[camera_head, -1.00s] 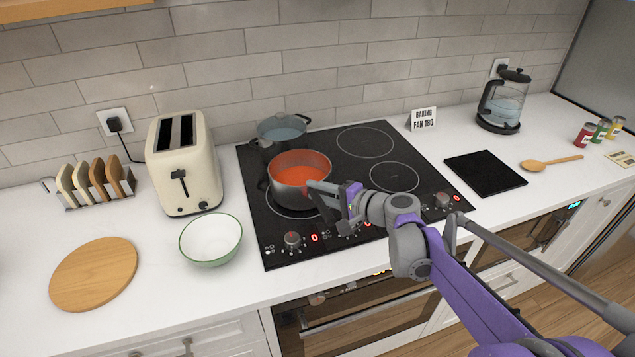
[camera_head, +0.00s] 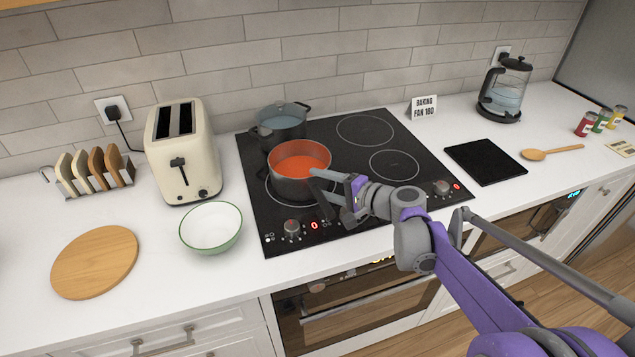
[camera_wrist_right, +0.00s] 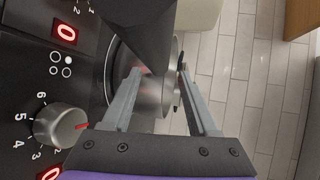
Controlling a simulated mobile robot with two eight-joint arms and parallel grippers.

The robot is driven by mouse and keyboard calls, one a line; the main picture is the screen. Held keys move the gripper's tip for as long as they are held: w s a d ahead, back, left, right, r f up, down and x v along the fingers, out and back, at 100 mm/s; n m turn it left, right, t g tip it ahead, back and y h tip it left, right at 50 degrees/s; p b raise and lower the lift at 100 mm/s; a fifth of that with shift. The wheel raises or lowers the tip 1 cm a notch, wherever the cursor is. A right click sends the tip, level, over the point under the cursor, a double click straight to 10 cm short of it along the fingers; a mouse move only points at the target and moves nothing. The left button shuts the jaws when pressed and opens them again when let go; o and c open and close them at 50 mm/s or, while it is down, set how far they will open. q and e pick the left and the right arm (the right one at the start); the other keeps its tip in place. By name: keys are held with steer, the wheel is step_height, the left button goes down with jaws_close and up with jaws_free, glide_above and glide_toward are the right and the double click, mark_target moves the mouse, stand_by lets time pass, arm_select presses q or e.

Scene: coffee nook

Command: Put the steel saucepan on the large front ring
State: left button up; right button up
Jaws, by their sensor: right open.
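The steel saucepan (camera_head: 299,178), with orange-red contents, is at the front left of the black hob. It covers most of the large front ring (camera_head: 270,190), whose thin outline shows at its lower left. I cannot tell how well it is centred. My right gripper (camera_head: 322,188) is open at the pan's right front side. In the right wrist view its fingers (camera_wrist_right: 160,95) are spread, with part of the pan's steel side between and beyond them. A dark tapered shape partly hides the pan there. My left gripper is out of view.
A dark two-handled pot (camera_head: 281,125) of water stands close behind the saucepan. The right-hand rings (camera_head: 394,165) are bare. A white bowl (camera_head: 211,228) and a cream toaster (camera_head: 183,155) are left of the hob. Control knobs (camera_head: 291,227) line its front edge.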

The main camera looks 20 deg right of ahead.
steer(key=v, duration=1)
steer(key=shift+s, duration=0.3)
steer(key=shift+d, duration=0.1)
stand_by(1.2)
